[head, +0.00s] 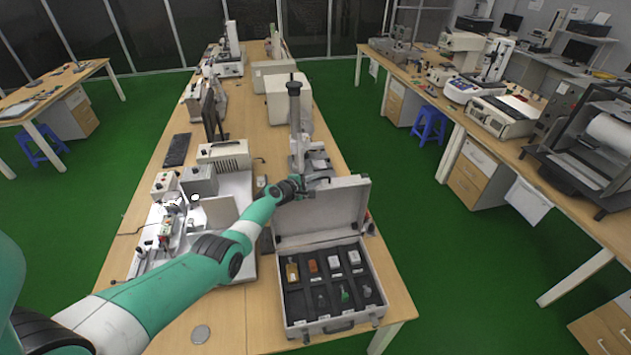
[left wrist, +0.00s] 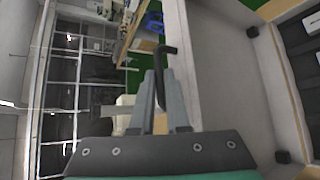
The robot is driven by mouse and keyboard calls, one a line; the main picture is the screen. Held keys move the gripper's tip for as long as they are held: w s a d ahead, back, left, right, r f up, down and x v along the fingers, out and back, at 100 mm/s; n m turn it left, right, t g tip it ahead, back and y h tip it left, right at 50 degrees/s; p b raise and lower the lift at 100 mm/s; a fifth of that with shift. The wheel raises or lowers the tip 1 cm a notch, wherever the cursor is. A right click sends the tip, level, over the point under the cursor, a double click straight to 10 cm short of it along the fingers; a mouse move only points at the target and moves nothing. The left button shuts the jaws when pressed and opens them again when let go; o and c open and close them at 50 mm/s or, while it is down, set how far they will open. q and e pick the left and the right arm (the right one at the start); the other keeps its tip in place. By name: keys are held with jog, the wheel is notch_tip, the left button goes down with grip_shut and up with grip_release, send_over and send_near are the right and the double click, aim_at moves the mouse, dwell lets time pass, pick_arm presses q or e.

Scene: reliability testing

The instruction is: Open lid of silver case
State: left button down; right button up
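The silver case (head: 373,283) stands on the table with its lid (head: 322,212) raised steeply at the back. Bottles and small items sit in the dark foam inside. My left gripper (head: 322,183) is at the lid's top edge, with my arm crossing in from the left. In the left wrist view, the gripper (left wrist: 161,82) has a narrow gap between its fingers. A dark hook-shaped thing shows at the gap; I cannot tell whether it is held or behind. The lid (left wrist: 232,75) is just right of the fingers, not visibly between them. My right gripper is not in view.
A tall grey instrument (head: 294,120) stands close behind the lid. A white instrument (head: 224,153) and other devices line the table's left side.

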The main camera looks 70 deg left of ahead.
pick_arm(q)
jog(key=c, duration=1)
grip_release()
jog(key=shift+a+r, duration=0.45)
jog(key=shift+r, duration=0.15)
jog(key=shift+o, duration=0.4)
jog(key=shift+d+f, duration=0.1)
jog(key=shift+f, duration=0.1)
jog(key=p+v, duration=0.7)
jog(key=v, duration=0.4)
jog(key=shift+s+d, duration=0.2)
jog(key=shift+s, duration=0.1)
jog(key=shift+r, duration=0.1)
